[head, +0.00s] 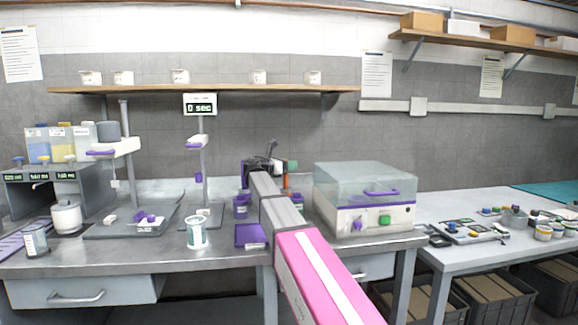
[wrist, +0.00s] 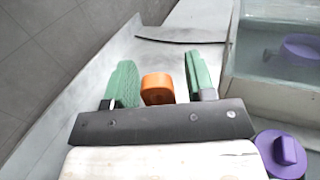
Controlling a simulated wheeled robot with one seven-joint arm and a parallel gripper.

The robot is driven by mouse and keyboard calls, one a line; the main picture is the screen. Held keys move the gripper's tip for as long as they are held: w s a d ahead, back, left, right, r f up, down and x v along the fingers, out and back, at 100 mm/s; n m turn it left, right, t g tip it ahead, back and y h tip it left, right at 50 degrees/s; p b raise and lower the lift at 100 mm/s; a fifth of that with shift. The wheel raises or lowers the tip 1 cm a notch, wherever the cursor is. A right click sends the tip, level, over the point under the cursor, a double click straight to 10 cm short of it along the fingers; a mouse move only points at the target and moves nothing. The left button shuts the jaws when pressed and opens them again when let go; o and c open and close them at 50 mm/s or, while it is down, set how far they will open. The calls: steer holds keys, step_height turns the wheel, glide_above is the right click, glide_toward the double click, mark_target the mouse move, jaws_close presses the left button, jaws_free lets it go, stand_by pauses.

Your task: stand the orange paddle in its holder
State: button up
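The orange paddle (wrist: 158,88) shows in the wrist view as a short orange block between the two green fingers. My gripper (wrist: 160,82) is open, with a gap between the right finger and the orange piece; the left finger is close to it, and I cannot tell if they touch. In the head view my gripper (head: 285,166) is over the back of the metal bench, and a thin upright orange strip (head: 286,181) shows just below it. My arm hides much of this spot. I cannot make out the paddle's holder.
A clear-lidded machine (head: 365,198) stands just right of my gripper. A purple-lidded jar (head: 240,206) and a purple tray (head: 250,236) are left of my arm. A white cup (head: 198,232) stands further left. A purple-topped item (wrist: 282,155) is at the wrist view's lower right.

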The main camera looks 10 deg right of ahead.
steer(key=v, duration=1.2)
steer(key=shift+r, duration=0.15)
